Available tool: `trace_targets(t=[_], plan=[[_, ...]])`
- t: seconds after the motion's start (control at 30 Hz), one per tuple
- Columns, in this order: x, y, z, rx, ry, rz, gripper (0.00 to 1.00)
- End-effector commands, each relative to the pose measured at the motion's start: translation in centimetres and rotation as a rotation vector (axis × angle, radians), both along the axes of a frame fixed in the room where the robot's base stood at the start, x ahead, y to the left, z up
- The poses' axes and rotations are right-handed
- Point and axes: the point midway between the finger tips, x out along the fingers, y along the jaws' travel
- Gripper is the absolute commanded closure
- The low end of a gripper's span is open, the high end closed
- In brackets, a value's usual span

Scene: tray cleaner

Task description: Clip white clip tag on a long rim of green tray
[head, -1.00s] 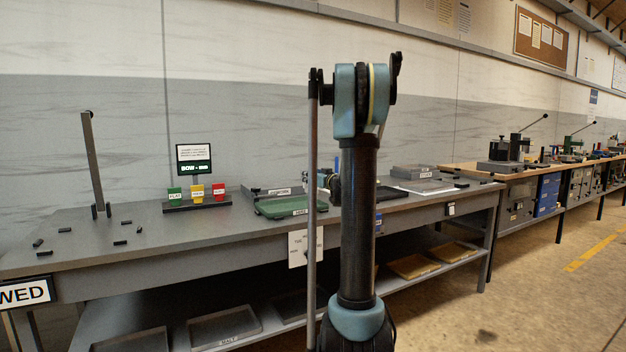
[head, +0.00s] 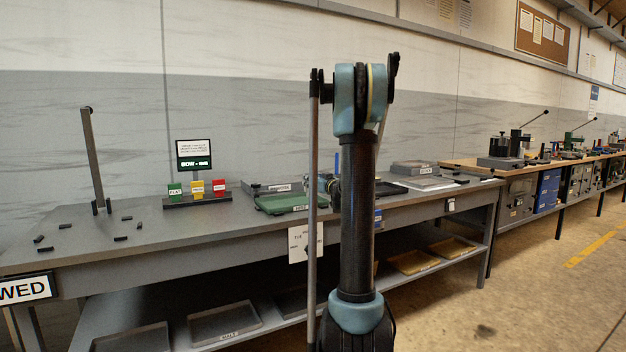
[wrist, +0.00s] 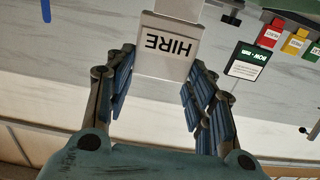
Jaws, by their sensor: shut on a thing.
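The white clip tag (wrist: 167,48), printed HIRE and upside down in the wrist view, is between the fingertips of my gripper (wrist: 158,78). My gripper is shut on it, and the blue finger pads show on both sides. The green tray (head: 275,204) lies on the grey bench in the head view, with a small white label at its front edge. My gripper (head: 322,184) shows at the tray's right end, mostly hidden behind my arm. I cannot tell whether the tag touches a rim.
A rack of green, yellow and red blocks (head: 197,193) with a small sign stands left of the tray. A grey post (head: 95,160) and several small dark pieces are further left. Grey trays (head: 425,183) lie to the right. The bench between post and rack is mostly clear.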

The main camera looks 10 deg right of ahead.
Motion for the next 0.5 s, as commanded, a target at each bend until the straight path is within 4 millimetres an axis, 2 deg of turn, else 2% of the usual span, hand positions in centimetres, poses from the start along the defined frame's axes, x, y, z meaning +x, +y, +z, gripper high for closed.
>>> trace_targets(t=[0.2, 0.5], plan=[[0.0, 0.0, -1.4, 0.0, 0.0, 0.0, 0.67], [0.0, 0.0, -2.0, 0.0, 0.0, 0.0, 0.67]])
